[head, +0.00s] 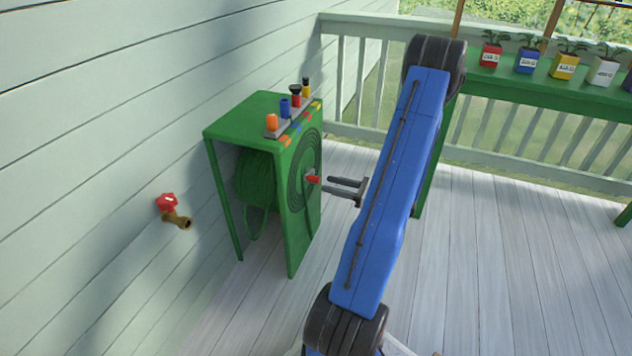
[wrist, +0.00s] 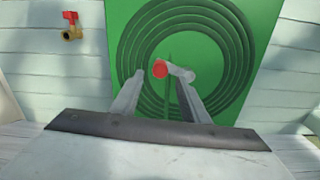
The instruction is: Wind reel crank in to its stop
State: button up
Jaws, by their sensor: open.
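The green hose reel cabinet (head: 302,225) stands against the wall, with a coil of green hose (head: 258,180) inside it. Its side panel carries dark concentric rings (wrist: 215,20). The reel crank has a red knob (head: 314,180); in the wrist view the red knob (wrist: 160,69) sits at the left end of a short grey crank arm (wrist: 181,74). My gripper (head: 330,184) is open, pointing at the panel. In the wrist view my gripper (wrist: 160,80) has one finger on each side of the knob and crank arm. I cannot tell whether either finger touches them.
A brass tap with a red handle (head: 168,202) juts from the wall at left. Nozzles in several colours (head: 284,107) stand on the cabinet top. A green bench (head: 490,82) with potted plants is at the back right. The deck floor (head: 500,260) is clear.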

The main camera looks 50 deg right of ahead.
aim_at(319, 181)
jog(key=shift+x, duration=3.35)
jog(key=shift+c, duration=0.5)
grip_shut()
